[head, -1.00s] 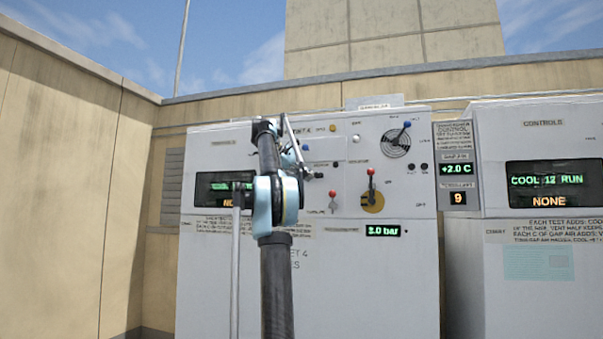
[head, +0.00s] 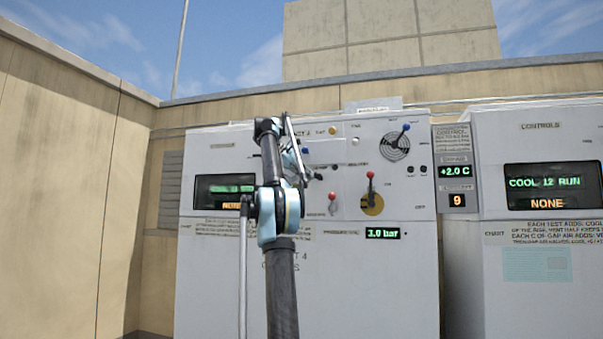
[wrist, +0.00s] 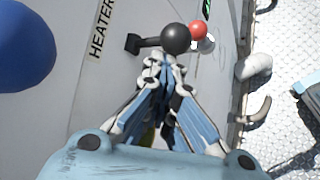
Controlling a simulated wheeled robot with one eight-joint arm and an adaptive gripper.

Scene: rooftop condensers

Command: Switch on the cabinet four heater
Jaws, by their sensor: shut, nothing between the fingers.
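Cabinet four (head: 330,275) is the pale grey cabinet in the middle of the head view, behind my arm. In the wrist view its HEATER label (wrist: 101,30) stands beside a short black lever with a black ball knob (wrist: 175,38). The lever sticks out from the panel. My gripper (wrist: 163,62) is shut and empty, its blue fingers pointing at the black knob. The fingertips are just below the knob; I cannot tell whether they touch it. In the head view my gripper (head: 305,172) is in front of the panel's left-centre, and my arm partly hides the panel.
A red-knobbed lever (wrist: 198,30) is close behind the black knob, and a large blue ball (wrist: 22,45) is at the left. The panel also carries a red lever on a yellow disc (head: 371,190) and a blue-handled dial (head: 396,145). Another cabinet (head: 540,270) stands at right.

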